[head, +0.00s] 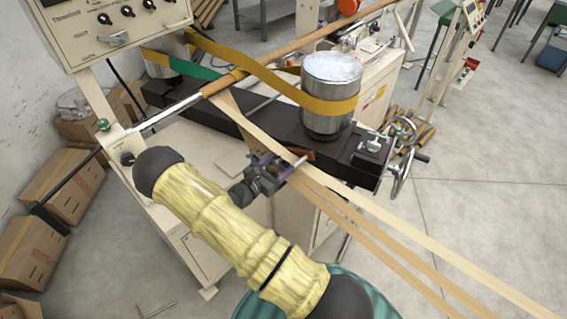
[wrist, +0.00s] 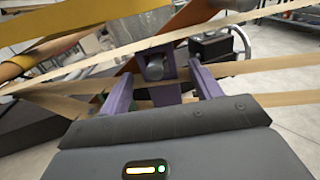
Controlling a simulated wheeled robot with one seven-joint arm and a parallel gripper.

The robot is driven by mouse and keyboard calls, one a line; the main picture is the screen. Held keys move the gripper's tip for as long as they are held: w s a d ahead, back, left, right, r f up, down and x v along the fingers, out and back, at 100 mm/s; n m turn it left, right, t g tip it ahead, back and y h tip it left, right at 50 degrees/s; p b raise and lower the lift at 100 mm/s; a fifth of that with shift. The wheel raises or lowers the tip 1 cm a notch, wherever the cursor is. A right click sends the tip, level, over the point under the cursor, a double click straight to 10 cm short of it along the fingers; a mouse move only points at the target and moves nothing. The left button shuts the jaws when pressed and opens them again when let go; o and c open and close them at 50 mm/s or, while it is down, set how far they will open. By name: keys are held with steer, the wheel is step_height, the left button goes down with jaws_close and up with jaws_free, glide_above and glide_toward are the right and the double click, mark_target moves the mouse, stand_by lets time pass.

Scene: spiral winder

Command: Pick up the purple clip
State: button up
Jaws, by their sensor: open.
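A purple upright piece with a round metal knob, which looks like the purple clip (wrist: 166,94), stands in the middle of the wrist view. My gripper (wrist: 160,76) is open, with one purple-toned finger on each side of this piece and a gap to each. I cannot tell how deep the piece lies between the fingers. In the head view my gripper (head: 283,166) is at the front edge of the dark machine beam, among the paper strips. The clip is too small and covered there to tell from the fingers.
Tan paper strips (head: 400,235) run across close to my gripper, in front and behind. A metal drum (head: 331,85) with a yellow belt (head: 280,85) stands on the dark beam (head: 225,122). A handwheel (head: 404,140) is to the right.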

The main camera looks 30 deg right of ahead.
steer(key=c, duration=1.1)
steer(key=shift+r+b, duration=0.15)
steer(key=shift+b, duration=0.55)
steer(key=b+v, duration=0.1)
steer(key=v, duration=0.5)
steer(key=b+v, duration=0.2)
steer(key=v, duration=0.4)
steer(key=b+v, duration=0.2)
steer(key=v, duration=0.4)
steer(key=shift+r, duration=0.25)
steer(key=shift+r, duration=0.1)
steer(key=shift+r+p, duration=0.45)
